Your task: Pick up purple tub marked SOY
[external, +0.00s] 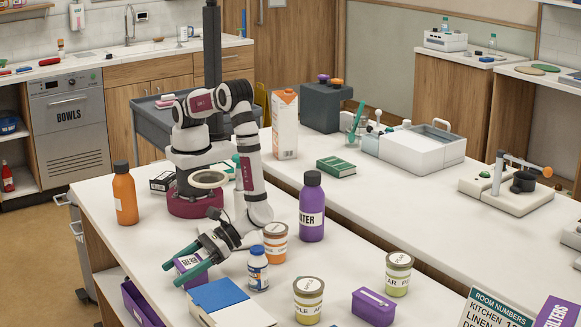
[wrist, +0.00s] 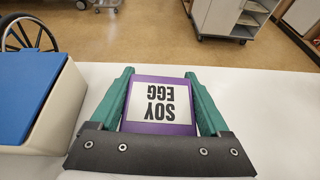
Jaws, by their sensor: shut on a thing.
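The purple tub marked SOY EGG (wrist: 160,128) sits between the two green fingers of my gripper (wrist: 159,76) in the wrist view. Its white label reads upside down there. In the external view the same purple tub (external: 188,262) is partly hidden by the fingers of my gripper (external: 171,275), near the left edge of the white table. The fingers are shut on its two sides. I cannot tell whether its bottom touches the table.
A blue-lidded box (external: 218,302) stands close in front of my gripper. A blue-capped bottle (external: 258,272), orange tub (external: 275,247) and purple bottle (external: 312,212) stand to its right. Another purple tub (external: 373,308) is at the front. An orange bottle (external: 125,198) stands at the back left.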

